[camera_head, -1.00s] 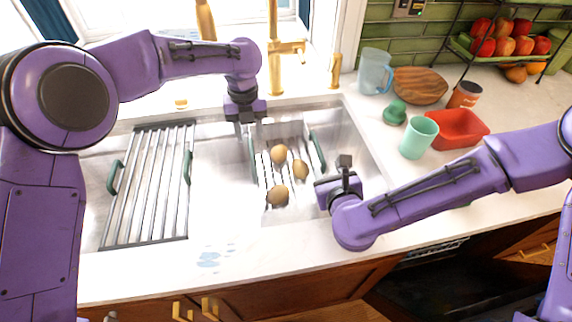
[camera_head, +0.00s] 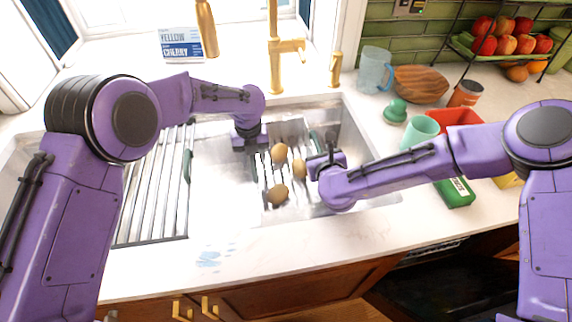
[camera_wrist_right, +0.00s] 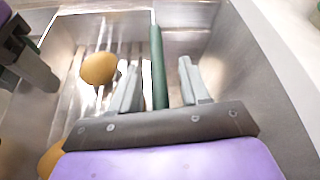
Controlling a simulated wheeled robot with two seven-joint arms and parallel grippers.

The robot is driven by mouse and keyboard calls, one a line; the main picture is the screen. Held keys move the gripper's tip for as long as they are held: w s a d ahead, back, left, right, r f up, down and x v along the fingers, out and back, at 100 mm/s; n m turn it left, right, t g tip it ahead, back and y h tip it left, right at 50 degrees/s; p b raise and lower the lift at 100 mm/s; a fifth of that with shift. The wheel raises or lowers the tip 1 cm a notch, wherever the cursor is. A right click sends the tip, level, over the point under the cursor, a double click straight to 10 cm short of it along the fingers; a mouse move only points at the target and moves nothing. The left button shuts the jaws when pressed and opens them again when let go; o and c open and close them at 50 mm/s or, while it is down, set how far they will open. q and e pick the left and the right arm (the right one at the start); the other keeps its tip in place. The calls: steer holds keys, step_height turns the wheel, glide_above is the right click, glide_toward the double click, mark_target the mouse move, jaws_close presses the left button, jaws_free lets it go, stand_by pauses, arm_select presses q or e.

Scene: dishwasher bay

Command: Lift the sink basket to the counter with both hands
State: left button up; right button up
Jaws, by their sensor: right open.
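The sink basket (camera_head: 296,204), a wire rack with green handles on its left and right sides, sits in the sink's right part with three round brown items (camera_head: 279,193) inside. My right gripper (camera_head: 318,158) is at the basket's right handle (camera_head: 315,139). In the right wrist view its two fingers are open, with the green handle (camera_wrist_right: 157,60) running between them and gaps on both sides. My left gripper (camera_head: 264,146) is over the basket's left side; its fingers are mostly hidden, and so is the left handle.
A slatted rack (camera_head: 160,200) lies over the sink's left part. On the right counter are a teal cup (camera_head: 419,132), a red container (camera_head: 455,117), a green box (camera_head: 455,194) and a blue pitcher (camera_head: 374,70).

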arm_select(q)
jaws_close()
arm_select(e)
jaws_close()
arm_select(q)
steer(key=shift+w+r, duration=0.1)
arm_select(e)
steer(key=shift+r, duration=0.1)
